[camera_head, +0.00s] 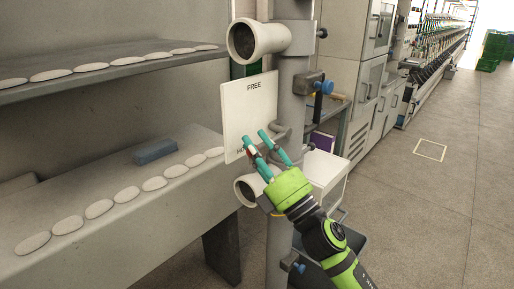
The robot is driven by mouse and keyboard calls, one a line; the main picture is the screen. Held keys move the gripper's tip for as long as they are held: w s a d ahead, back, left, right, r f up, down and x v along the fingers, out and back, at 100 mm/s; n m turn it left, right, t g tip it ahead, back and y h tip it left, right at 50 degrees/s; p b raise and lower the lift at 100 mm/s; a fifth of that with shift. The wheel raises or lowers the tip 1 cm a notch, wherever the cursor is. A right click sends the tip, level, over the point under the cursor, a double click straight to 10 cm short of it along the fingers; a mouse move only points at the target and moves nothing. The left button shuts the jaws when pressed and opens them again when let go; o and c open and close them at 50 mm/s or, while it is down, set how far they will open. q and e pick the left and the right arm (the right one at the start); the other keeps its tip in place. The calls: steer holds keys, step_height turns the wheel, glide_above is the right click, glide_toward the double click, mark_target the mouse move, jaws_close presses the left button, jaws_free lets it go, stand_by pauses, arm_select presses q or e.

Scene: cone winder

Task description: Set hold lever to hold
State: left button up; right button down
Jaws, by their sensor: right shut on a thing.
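A white plate (245,110) stands on the grey post, with "FREE" near its top edge and a partly hidden word starting "HO" near its bottom. My right gripper (255,137) comes from the lower right, with teal fingers in front of the plate's lower part. It is shut on the hold lever (253,151), of which only a small red bit shows between the fingers. The rest of the lever is hidden by the fingers. The lever end is low on the plate, near the "HO" lettering. My left gripper is not in view.
White round pipe ends stick out above (248,42) and below (247,190) the plate. A shelf (120,77) and a ledge with white ovals and a blue block (155,151) are at left. Open floor lies right.

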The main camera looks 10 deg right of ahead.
steer(key=c, duration=1.1)
jaws_free()
steer(key=shift+f, duration=0.25)
steer(key=shift+w, duration=0.1)
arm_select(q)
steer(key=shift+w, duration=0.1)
arm_select(e)
steer(key=v, duration=1.2)
